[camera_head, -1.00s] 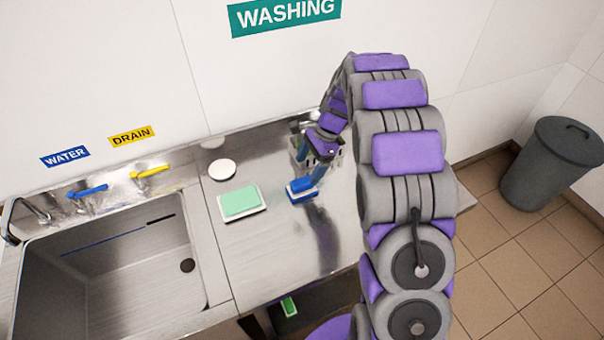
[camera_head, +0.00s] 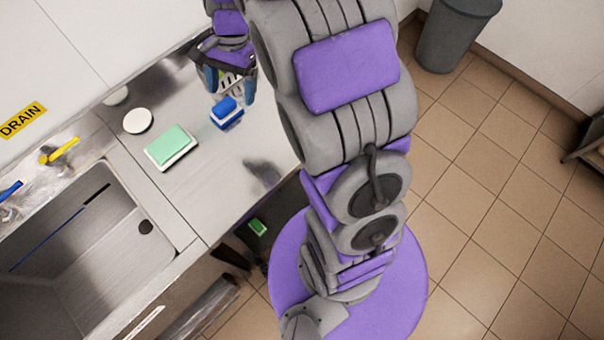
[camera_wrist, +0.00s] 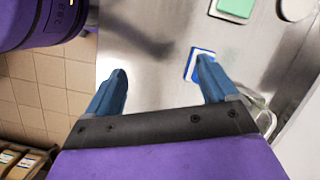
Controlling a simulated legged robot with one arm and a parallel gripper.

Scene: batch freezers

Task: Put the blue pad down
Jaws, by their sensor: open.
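The blue pad (camera_head: 226,113), blue on top with a white base, lies on the steel counter (camera_head: 215,165), right of a green pad (camera_head: 172,145) on a white base. My gripper (camera_head: 230,84) is open and empty, just beyond the blue pad in the head view. In the wrist view my open gripper (camera_wrist: 160,78) has its fingers spread. The blue pad (camera_wrist: 192,66) shows beside the right finger, which hides part of it.
A white round item (camera_head: 138,120) lies behind the green pad. A wire basket (camera_head: 229,82) stands behind my gripper, partly hidden. The sink (camera_head: 85,235) is at left. A grey bin (camera_head: 455,35) stands on the floor at right. The counter's front part is clear.

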